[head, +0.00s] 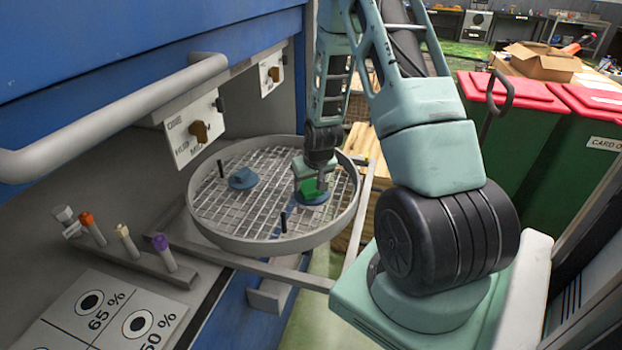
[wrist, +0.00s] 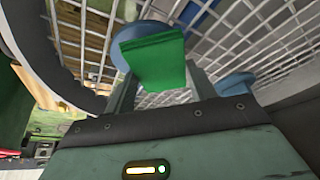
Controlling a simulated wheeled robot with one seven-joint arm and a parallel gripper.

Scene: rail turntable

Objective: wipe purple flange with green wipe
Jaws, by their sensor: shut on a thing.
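The green wipe (head: 311,187) is held in my gripper (head: 320,182), whose fingers are shut on it. In the wrist view the wipe (wrist: 153,62) spans the space between the fingers (wrist: 160,88). A round blue flange (head: 313,200) lies directly under the wipe on the mesh; its edge also shows behind the wipe in the wrist view (wrist: 147,31). The wipe looks to be at its surface, but I cannot tell whether they touch. A second blue flange (head: 242,178) lies to the left on the mesh. Neither flange looks clearly purple.
The round mesh turntable (head: 208,222) has a raised grey rim and dark upright pins (head: 284,222). A rail with several coloured-cap tubes (head: 165,252) is at lower left. A blue cabinet with a grey handle (head: 120,112) stands at left, with red-lidded green bins (head: 515,140) at right.

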